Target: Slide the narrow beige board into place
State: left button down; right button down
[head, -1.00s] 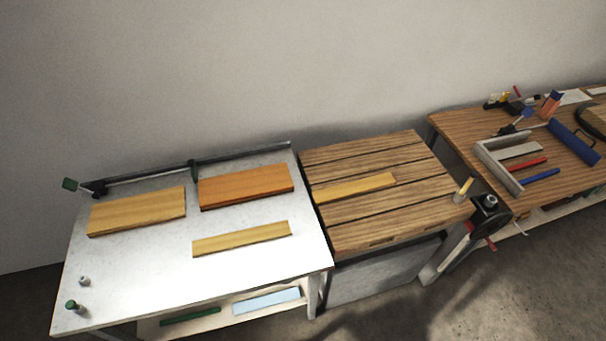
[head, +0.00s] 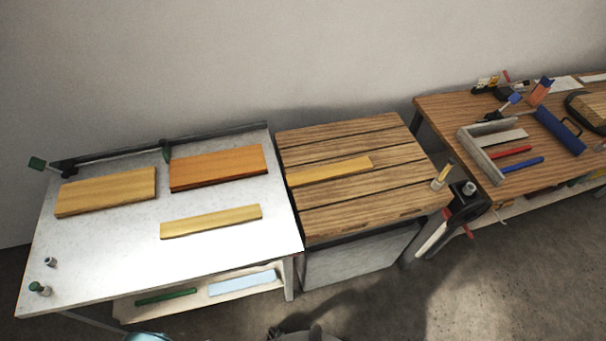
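A narrow yellowish-beige board (head: 211,221) lies flat near the front of the pale metal-topped table (head: 110,252) at left. A second narrow yellowish board (head: 328,171) lies on the slatted wooden table (head: 355,215) in the middle, along its slats. A narrow grey-beige strip (head: 500,138) lies beside the grey angled frame (head: 477,156) on the right bench; I cannot tell whether they touch. Which of these is the task's board is not clear from the picture. Neither of my grippers is recognisable in the head view.
A wider tan board (head: 106,192) and an orange-brown board (head: 218,168) lie behind on the metal table. A rail with a green-ended clamp runs along its back. The right bench (head: 440,112) holds red and blue bars and tools. Floor is clear at front right.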

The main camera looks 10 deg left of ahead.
aim_at(352, 165)
jog(key=l+u, duration=0.25)
jog(key=u, duration=0.15)
jog(key=l+u, duration=0.55)
jog(key=u, duration=0.7)
jog(key=i+l, duration=0.05)
